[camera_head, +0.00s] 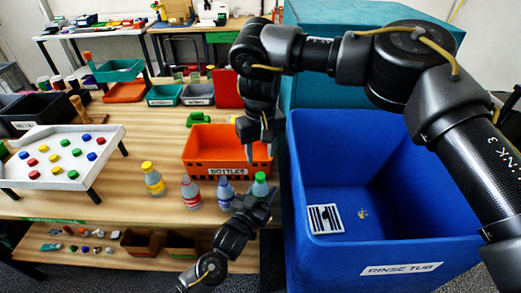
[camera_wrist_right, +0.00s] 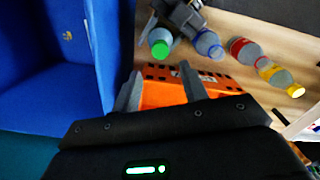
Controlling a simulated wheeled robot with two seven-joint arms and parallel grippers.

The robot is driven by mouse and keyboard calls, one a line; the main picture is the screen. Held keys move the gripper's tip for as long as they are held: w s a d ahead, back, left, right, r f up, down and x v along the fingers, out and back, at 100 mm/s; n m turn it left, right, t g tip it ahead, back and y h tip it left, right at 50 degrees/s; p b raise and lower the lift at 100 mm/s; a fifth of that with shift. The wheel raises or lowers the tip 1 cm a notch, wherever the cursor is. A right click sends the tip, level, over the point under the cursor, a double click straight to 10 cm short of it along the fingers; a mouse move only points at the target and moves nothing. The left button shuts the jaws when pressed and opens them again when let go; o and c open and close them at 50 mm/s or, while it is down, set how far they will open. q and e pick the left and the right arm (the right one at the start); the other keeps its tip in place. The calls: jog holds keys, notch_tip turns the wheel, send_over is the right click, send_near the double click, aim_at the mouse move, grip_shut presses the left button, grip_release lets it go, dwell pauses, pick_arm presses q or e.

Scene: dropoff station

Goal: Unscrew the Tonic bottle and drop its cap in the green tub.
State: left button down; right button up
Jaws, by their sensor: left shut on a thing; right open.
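A bottle with a green cap (camera_head: 259,186) stands near the table's front edge, right end of a row of bottles. It also shows in the right wrist view (camera_wrist_right: 161,40), cap on. I cannot read which bottle is Tonic. My left gripper (camera_head: 257,199) is shut on the green-capped bottle, partly hiding its body. My right gripper (camera_head: 262,136) is open and empty over the right side of the orange crate; its fingers show in the right wrist view (camera_wrist_right: 158,86), apart from the cap. A green tub (camera_head: 163,96) sits farther back on the table.
Bottles with yellow (camera_head: 153,180), red (camera_head: 190,193) and blue (camera_head: 225,192) caps stand to the left. The orange crate (camera_head: 216,170) marked BOTTLES is behind them. A blue rinse tub (camera_head: 395,250) is at right. A grey bin (camera_head: 198,95) is beside the green tub. A white peg tray (camera_head: 60,160) is left.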

aim_at(261, 175)
jog(key=shift+f, duration=4)
grip_shut()
